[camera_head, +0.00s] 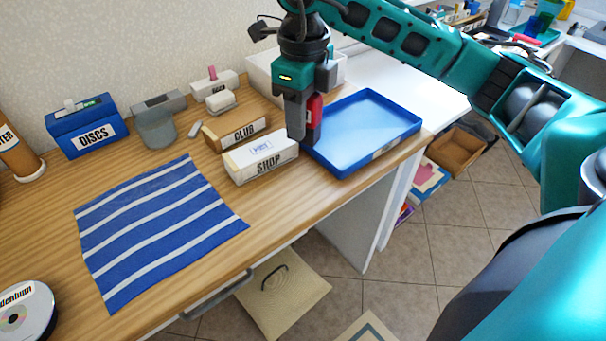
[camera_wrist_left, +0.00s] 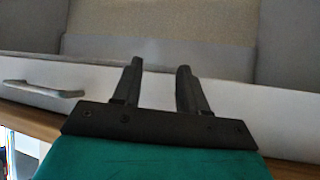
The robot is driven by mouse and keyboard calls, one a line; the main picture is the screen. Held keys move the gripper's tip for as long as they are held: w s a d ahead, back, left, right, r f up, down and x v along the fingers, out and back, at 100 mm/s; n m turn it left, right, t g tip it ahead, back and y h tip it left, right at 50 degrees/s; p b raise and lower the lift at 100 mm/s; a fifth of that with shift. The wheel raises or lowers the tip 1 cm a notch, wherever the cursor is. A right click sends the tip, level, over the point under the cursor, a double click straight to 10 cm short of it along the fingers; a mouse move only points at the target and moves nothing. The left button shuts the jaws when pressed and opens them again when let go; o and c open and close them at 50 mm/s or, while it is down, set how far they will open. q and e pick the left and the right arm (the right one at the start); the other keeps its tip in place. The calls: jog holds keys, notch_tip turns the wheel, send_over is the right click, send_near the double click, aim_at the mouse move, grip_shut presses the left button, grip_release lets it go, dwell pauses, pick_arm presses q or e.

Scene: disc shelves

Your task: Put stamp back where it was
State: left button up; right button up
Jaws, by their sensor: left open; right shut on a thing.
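My right gripper (camera_head: 303,138) points down between the SHOP box (camera_head: 262,166) and the left rim of the blue tray (camera_head: 352,172). It is shut on a red thing (camera_head: 315,112), which I take to be the stamp. Most of the stamp is hidden by the fingers, and I cannot tell whether it touches the table or the tray rim. My left gripper is not in the head view; in the left wrist view its two fingers (camera_wrist_left: 158,70) stand apart and empty before a pale drawer front with a metal handle (camera_wrist_left: 42,89).
A CLUB box (camera_head: 236,130) stands behind the SHOP box. A blue DISCS box (camera_head: 85,128), a grey holder (camera_head: 156,130) and a white box with a pink-handled item (camera_head: 212,75) stand along the wall. A striped blue cloth (camera_head: 155,225) lies in front. The tray's middle looks empty.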

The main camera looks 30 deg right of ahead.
notch_tip(320, 180, down, 8)
jog(key=shift+r, duration=0.25)
jog(key=shift+f+b, duration=0.3)
jog(key=shift+f, duration=0.25)
notch_tip(320, 180, down, 4)
jog(key=shift+r, duration=0.25)
pick_arm(q)
jog(key=shift+w+d+r, duration=0.2)
jog(key=shift+w+d, duration=0.2)
pick_arm(e)
jog(key=shift+f, duration=0.15)
pick_arm(q)
jog(key=shift+f, duration=0.1)
pick_arm(e)
jog(key=shift+f, duration=0.1)
jog(key=shift+f+b, duration=0.15)
jog(key=shift+b, duration=0.2)
jog(key=o, duration=0.8)
jog(key=shift+o, duration=0.2)
